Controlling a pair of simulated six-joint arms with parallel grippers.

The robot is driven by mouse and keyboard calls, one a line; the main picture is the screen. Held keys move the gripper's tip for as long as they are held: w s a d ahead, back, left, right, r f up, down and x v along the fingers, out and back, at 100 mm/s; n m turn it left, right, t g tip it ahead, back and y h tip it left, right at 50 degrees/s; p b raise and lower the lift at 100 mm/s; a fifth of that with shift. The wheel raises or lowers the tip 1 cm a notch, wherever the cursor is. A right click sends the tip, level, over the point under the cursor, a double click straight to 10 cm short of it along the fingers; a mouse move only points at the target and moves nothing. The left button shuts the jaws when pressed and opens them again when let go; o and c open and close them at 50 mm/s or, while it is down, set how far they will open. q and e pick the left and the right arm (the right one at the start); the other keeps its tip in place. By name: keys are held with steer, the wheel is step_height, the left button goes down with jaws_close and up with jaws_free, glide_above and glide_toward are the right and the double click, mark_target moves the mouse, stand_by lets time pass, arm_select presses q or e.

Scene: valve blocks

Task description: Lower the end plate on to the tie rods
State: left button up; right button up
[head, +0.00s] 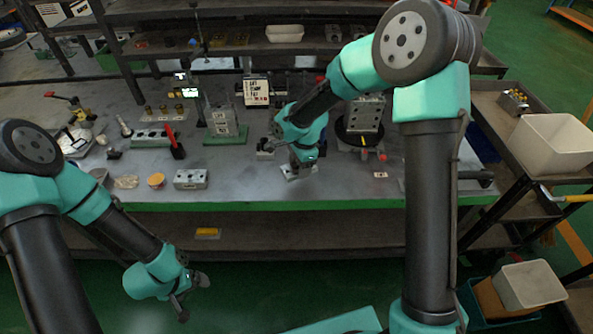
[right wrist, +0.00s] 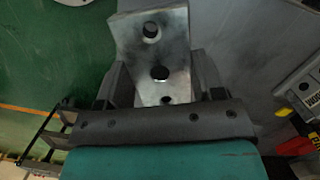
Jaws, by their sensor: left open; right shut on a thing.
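My right gripper (head: 303,163) is over the front part of the bench, shut on the end plate. In the right wrist view the end plate (right wrist: 152,52) is a bare grey metal piece with dark round holes, between the fingers. In the head view only a pale bit of it (head: 291,173) shows below the gripper. A grey block stack (head: 363,113) stands on a round black stand to the right of the gripper, apart from it. I cannot make out the tie rods for sure. My left gripper (head: 190,287) is open and empty, in front of the bench and below its top.
A second grey stack (head: 222,121) stands on a green base left of the right gripper. A silver block (head: 191,179) and a small orange-topped pot (head: 156,180) lie near the front edge. A small display (head: 256,92) stands behind. The bench front between block and gripper is clear.

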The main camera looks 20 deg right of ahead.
steer(key=n, duration=0.1)
steer(key=w+d+r+n, duration=0.1)
steer(key=shift+r+n, duration=0.2)
steer(key=shift+n, duration=0.2)
steer(key=r+n, duration=0.1)
steer(key=n, duration=0.1)
steer(key=d+r+n, duration=0.1)
steer(key=n, duration=0.1)
steer(key=w+n+g, duration=0.1)
steer(key=n, duration=0.1)
steer(key=shift+d+r+h, duration=0.35)
steer(key=shift+r+h, duration=0.05)
steer(key=n, duration=0.1)
steer(key=r+n, duration=0.1)
steer(key=d+n, duration=0.1)
steer(key=shift+w+r+n+h, duration=0.3)
steer(key=shift+r+n, duration=0.1)
